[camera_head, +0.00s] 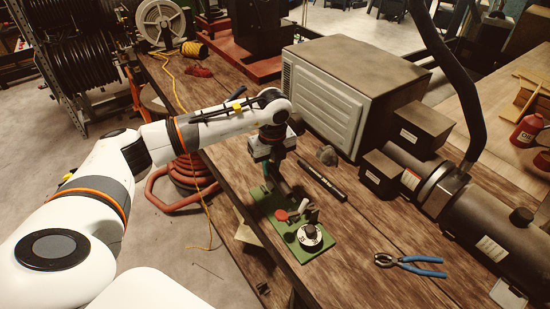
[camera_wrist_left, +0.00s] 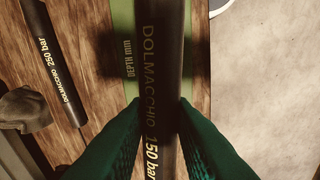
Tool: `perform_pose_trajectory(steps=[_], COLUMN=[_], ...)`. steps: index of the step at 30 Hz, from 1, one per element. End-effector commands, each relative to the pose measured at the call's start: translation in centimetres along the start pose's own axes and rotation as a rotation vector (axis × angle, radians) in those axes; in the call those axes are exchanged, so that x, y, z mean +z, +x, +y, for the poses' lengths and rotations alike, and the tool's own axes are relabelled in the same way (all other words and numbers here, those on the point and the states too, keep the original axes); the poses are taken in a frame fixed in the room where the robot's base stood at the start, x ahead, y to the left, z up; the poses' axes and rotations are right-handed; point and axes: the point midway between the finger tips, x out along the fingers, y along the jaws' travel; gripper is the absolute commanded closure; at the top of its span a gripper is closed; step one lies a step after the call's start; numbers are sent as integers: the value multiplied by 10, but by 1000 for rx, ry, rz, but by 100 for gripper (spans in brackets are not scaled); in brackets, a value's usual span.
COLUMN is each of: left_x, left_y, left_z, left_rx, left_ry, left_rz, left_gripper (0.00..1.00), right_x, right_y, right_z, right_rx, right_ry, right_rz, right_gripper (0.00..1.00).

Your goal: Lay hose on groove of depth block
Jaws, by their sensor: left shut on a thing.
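My left gripper (camera_head: 270,168) is shut on a black hose (camera_wrist_left: 160,62) printed "DOLMACCHIO 150 bar". Its green fingers (camera_wrist_left: 168,112) press the hose from both sides in the left wrist view. The green depth block (camera_head: 292,228) lies on the bench under and in front of the gripper, with a dial and a red knob on it. In the left wrist view the block (camera_wrist_left: 123,28), marked "DEPTH mm", shows behind the hose. The hose runs roughly along the block and hides its middle, so I cannot tell whether it touches the groove. My right gripper is not in view.
A second black hose (camera_head: 322,180), printed "250 bar", lies beside the block. A grey lump (camera_head: 327,155) is behind it. Blue-handled pliers (camera_head: 410,262) lie at the front right. A large metal box (camera_head: 350,85) and dark machinery (camera_head: 490,235) bound the back and right.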

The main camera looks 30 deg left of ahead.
Motion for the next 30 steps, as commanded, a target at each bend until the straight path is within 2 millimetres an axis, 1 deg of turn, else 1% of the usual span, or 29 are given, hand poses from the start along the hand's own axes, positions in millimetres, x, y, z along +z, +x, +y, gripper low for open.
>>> perform_pose_trajectory(steps=[4, 11, 17, 30], left_x=[0, 1, 2, 5], left_y=[0, 10, 27, 71], left_z=[-2, -2, -2, -1], left_rx=[-1, 0, -1, -1], left_ry=[-79, -89, -88, -87], left_rz=[1, 1, 2, 1], left_gripper=[100, 100, 100, 100], right_x=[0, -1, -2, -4], right_y=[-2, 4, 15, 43], right_z=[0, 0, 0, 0], right_rx=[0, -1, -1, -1], right_ry=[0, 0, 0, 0], right_rz=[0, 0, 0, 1], right_gripper=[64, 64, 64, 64])
